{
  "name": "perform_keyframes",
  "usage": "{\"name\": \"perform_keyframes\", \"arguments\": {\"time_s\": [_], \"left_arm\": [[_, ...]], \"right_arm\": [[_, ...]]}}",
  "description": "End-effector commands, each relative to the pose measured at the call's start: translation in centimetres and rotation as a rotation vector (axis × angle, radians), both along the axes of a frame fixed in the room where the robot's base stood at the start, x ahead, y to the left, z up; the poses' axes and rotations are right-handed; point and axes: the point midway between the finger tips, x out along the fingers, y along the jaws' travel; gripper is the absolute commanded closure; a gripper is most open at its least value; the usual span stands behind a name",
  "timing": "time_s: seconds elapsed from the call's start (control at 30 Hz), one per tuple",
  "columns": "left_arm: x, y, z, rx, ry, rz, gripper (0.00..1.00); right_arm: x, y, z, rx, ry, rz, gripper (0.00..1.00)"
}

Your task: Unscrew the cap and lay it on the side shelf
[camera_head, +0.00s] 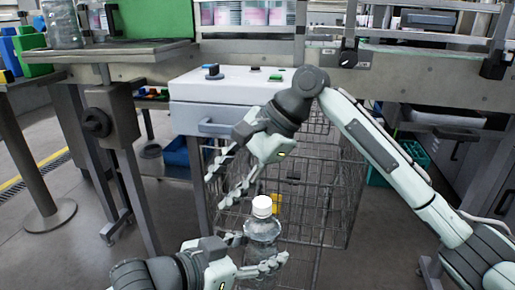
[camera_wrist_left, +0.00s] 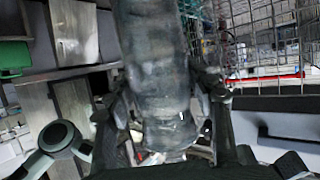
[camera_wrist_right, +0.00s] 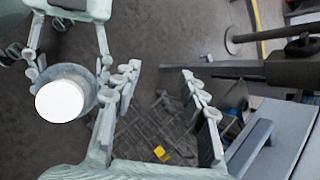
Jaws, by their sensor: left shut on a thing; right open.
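A clear bottle (camera_head: 262,232) with a white cap (camera_head: 262,205) stands upright in my left gripper (camera_head: 255,255), whose fingers are shut around its body. The bottle's body also fills the middle of the left wrist view (camera_wrist_left: 158,75). The cap is on the bottle and shows from above in the right wrist view (camera_wrist_right: 60,101). My right gripper (camera_head: 222,180) is open and empty, above and to the left of the cap in the head view. In the right wrist view its fingers are spread, with the bottle outside them to the left. I cannot tell which surface is the side shelf.
A grey bench top (camera_head: 110,52) at upper left carries a clear container (camera_head: 62,25) and a green panel (camera_head: 150,20). A white control box (camera_head: 235,88) with buttons stands behind my right gripper. A wire basket (camera_head: 325,190) stands on the floor behind the bottle.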

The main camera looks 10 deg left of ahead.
Motion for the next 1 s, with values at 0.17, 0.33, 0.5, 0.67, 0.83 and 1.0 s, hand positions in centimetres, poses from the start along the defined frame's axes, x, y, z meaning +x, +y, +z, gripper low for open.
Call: {"name": "perform_keyframes", "arguments": {"time_s": [0.17, 0.33, 0.5, 0.67, 0.83, 1.0], "left_arm": [[0.0, 0.0, 0.2, -0.003, -0.004, 0.000, 1.00], [0.0, 0.0, 0.2, -0.003, -0.004, 0.000, 1.00], [0.0, 0.0, 0.2, -0.003, -0.004, 0.000, 1.00], [0.0, 0.0, 0.2, -0.003, -0.004, 0.000, 1.00], [0.0, 0.0, 0.2, -0.003, -0.004, 0.000, 1.00], [0.0, 0.0, 0.2, -0.003, -0.004, 0.000, 1.00]], "right_arm": [[-2.2, -1.1, 4.1, -0.241, 0.064, -0.100, 0.58], [-3.6, -3.6, 7.0, -0.455, 0.095, -0.267, 0.58], [-4.3, -5.7, 9.1, -0.589, 0.101, -0.420, 0.58], [-4.5, -6.7, 9.9, -0.639, 0.102, -0.490, 0.58], [-4.6, -6.9, 8.3, -0.648, 0.104, -0.500, 0.58], [-4.5, -6.8, 5.6, -0.645, 0.104, -0.498, 0.58]]}}
